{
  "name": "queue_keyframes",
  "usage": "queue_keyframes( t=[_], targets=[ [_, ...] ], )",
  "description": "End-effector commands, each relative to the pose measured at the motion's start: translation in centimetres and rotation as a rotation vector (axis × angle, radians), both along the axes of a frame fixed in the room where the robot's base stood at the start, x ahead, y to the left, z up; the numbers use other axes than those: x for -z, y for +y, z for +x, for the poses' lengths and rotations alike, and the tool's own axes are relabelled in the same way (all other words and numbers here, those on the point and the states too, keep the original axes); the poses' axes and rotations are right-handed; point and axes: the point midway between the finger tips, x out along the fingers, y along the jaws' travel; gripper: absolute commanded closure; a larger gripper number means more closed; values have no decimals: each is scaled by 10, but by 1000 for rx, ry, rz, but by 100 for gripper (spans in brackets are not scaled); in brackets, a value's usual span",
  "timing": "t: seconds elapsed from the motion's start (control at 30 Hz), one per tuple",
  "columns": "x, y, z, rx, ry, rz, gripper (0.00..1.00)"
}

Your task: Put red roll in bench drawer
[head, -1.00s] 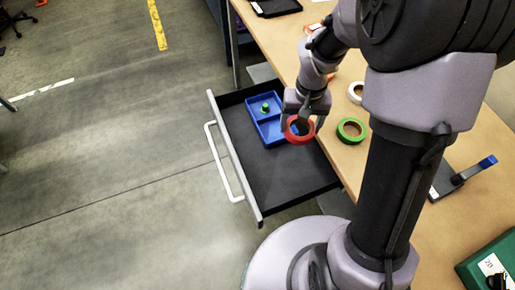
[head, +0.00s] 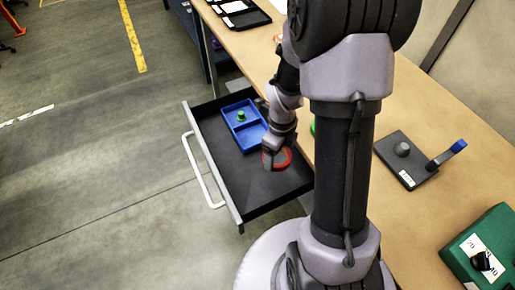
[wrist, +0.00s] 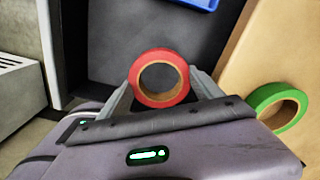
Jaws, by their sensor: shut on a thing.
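The red roll (head: 284,162) is a ring held between the two fingers of my gripper (head: 274,157). In the wrist view the red roll (wrist: 160,99) sits upright between the fingertips of my gripper (wrist: 162,86), its hole facing the camera. The bench drawer (head: 225,182) is pulled out, with a dark floor and a white handle. In the head view the roll appears over the drawer's bench side, nearer than the blue tray; its exact height is hard to tell. The dark drawer floor (wrist: 115,35) also shows beyond the roll in the wrist view.
A blue divided tray (head: 254,134) with a small green object (head: 241,115) occupies the drawer's far part. The drawer's near part is clear. A green roll (wrist: 281,98) lies on the bench (head: 330,30). A clamp-like fixture (head: 400,165) and a green box (head: 484,250) stand right.

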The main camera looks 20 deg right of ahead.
Motion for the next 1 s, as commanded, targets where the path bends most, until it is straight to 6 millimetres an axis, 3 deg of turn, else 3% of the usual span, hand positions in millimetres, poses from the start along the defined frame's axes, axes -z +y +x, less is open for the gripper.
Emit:
queue_keyframes(
  t=[0.13,0.23,0.53,0.93,0.97,1.0],
  targets=[
    [25,-4,-3,107,3,1,66],
    [52,-3,-4,113,3,2,66],
    [101,-3,-3,109,2,1,66],
    [107,-3,-2,108,0,0,66],
    [106,-3,-2,108,0,0,19],
    [106,-3,-2,108,0,0,11]
  ],
)
